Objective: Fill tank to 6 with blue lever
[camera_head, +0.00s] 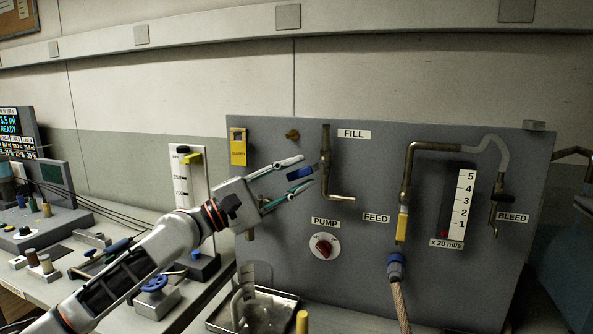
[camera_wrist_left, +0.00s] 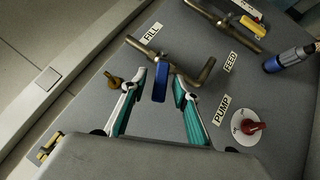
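The blue lever (camera_head: 300,173) sits on the brass fill pipe (camera_head: 326,165), beside the FILL label (camera_head: 353,133) on the grey panel. My left gripper (camera_head: 307,170) reaches in from the left with its fingers apart. In the left wrist view the blue lever (camera_wrist_left: 161,82) lies between the two open fingertips (camera_wrist_left: 161,84), with small gaps seeming to show on both sides; whether a finger touches it I cannot tell. I cannot make out a tank with a scale to 6. My right gripper is not in view.
A red PUMP knob (camera_head: 324,247) is below the lever. A flow scale (camera_head: 461,208), a FEED valve with yellow handle (camera_head: 402,226) and a hose (camera_head: 396,266) are to the right. A metal tray (camera_head: 225,318) with a glass vessel stands below. The bench at left is crowded.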

